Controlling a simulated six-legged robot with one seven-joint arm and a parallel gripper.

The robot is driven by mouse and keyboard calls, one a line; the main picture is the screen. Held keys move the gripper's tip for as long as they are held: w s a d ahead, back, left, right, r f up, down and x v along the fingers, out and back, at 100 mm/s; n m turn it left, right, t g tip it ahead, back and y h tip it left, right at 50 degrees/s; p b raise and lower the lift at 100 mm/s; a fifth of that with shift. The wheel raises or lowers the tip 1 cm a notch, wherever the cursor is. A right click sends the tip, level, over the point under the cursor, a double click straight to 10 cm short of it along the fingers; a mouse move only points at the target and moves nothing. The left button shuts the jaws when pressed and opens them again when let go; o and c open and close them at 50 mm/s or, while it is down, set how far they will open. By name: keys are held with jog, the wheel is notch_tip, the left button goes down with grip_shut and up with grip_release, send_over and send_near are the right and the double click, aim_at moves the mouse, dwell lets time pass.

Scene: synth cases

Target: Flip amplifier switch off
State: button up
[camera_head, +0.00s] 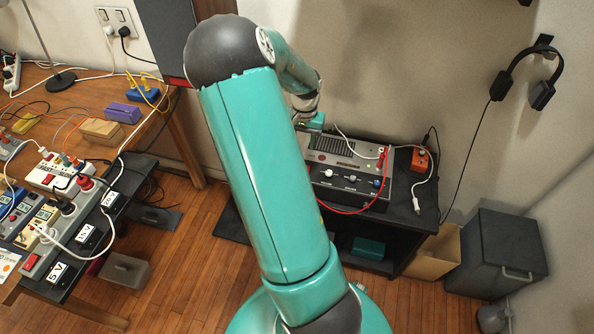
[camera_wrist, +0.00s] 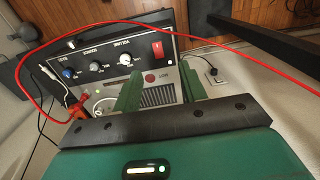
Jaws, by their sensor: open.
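The amplifier (camera_head: 345,186) is a grey and black box with knobs, on top of a dark stand near the wall in the head view. In the wrist view the amplifier (camera_wrist: 108,48) shows a black front panel with a volume knob and a red rocker switch (camera_wrist: 158,49). In the head view my arm hides that switch. My gripper (camera_wrist: 160,70) is open and empty, its two green fingers over the amplifier's top edge, with the switch beyond and between their tips. Contact cannot be told. In the head view my gripper (camera_head: 315,122) is partly hidden above the amplifier's left rear.
A red cable (camera_wrist: 228,48) arcs across the wrist view near the switch. An orange box (camera_head: 420,160) and loose cables lie at the amplifier's right. A dark cabinet (camera_head: 497,252) stands right of the stand. A cluttered wooden desk (camera_head: 150,122) is at left; wooden floor lies between.

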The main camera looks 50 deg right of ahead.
jog(key=f, duration=1.4)
jog(key=shift+s+d+f, duration=0.1)
jog(key=shift+s+d, duration=0.15)
jog(key=shift+d, duration=0.15)
